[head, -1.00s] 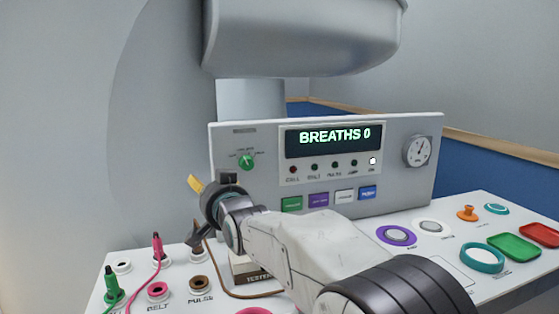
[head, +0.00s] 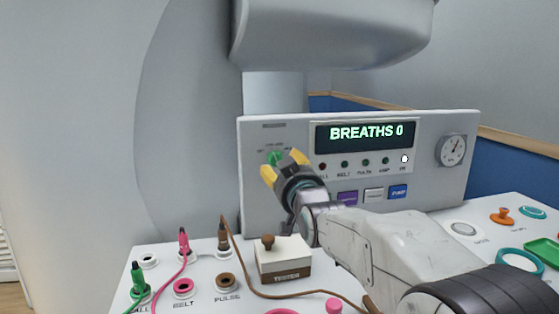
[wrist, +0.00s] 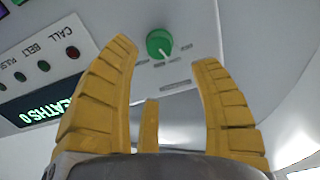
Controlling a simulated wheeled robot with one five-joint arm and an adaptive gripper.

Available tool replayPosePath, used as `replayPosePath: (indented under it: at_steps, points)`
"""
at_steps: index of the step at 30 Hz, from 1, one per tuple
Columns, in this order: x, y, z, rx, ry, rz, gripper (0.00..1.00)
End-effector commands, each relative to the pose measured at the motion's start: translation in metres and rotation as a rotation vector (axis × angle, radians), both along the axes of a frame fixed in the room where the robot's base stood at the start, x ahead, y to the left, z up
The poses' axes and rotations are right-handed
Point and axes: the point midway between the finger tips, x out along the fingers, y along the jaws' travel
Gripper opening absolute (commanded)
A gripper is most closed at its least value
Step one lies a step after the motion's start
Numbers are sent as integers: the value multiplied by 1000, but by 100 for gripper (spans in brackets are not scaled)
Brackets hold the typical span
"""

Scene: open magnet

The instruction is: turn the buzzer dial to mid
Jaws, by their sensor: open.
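The green buzzer dial (head: 274,158) is on the left part of the upright grey panel, partly behind my gripper's fingertips in the head view. In the wrist view the dial (wrist: 159,43) is a round green knob with a white pointer, seen upside down. My gripper (head: 284,168) has yellow fingers, is open and is empty. In the wrist view the dial lies beyond and between the fingertips of my gripper (wrist: 166,55), with no visible contact. The small labels around the dial are too blurred to read.
The display (head: 366,134) reads BREATHS 0, with a row of small lamps below it. A tester box (head: 283,262) stands on the white desk under my arm. Green (head: 138,282) and pink (head: 183,242) plugs with cables are at the left. A gauge (head: 452,150) is at the panel's right.

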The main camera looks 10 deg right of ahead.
Motion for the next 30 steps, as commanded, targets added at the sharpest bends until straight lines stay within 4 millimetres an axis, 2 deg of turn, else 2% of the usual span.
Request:
replayPosePath:
  at_steps: [7, 21, 30]
  points:
    - [7, 0, 1, -71, -2, 0, 57]
    - [59, 0, 1, -73, -1, 0, 57]
    - [73, 0, 1, -73, -2, 0, 57]
